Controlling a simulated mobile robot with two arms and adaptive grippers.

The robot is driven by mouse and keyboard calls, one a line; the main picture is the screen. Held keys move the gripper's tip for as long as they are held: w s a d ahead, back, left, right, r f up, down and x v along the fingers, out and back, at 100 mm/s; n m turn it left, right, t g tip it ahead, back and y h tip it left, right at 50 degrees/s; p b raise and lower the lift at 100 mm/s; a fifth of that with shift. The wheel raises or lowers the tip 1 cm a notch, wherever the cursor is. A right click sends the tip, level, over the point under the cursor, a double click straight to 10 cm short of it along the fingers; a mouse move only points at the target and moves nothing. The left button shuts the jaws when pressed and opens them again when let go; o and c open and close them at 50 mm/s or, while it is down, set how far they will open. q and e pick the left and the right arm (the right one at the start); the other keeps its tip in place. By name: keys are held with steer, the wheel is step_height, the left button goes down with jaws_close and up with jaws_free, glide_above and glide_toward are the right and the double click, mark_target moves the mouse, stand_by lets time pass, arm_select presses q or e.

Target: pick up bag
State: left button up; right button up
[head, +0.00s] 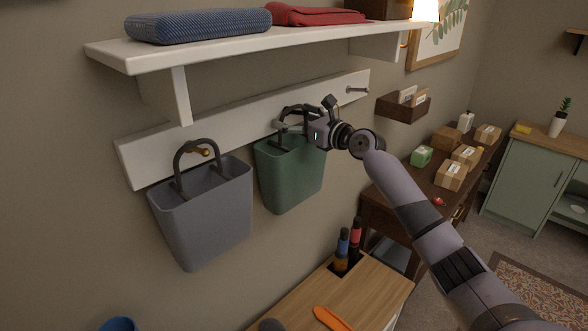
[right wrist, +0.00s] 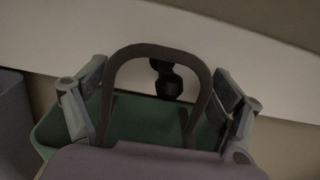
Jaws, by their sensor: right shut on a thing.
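A green bag (head: 290,178) with a dark arched handle (right wrist: 160,50) hangs from the white wall rail. A grey bag (head: 205,215) with a dark handle hangs from a brass peg to its left. My right gripper (head: 286,124) is at the top of the green bag and shut on its handle. In the right wrist view the fingers (right wrist: 160,95) flank the handle, and a dark peg (right wrist: 165,82) shows through the arch. I cannot tell whether the handle still rests on that peg. My left gripper is out of view.
A white shelf (head: 225,48) with folded blue and red cloths juts out above the bags. The rail's right peg (head: 356,90) is bare. A wooden top (head: 350,300) stands below, with bottles in a slot. A desk with boxes is at right.

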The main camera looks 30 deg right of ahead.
steer(key=c, duration=0.6)
steer(key=shift+r, duration=0.15)
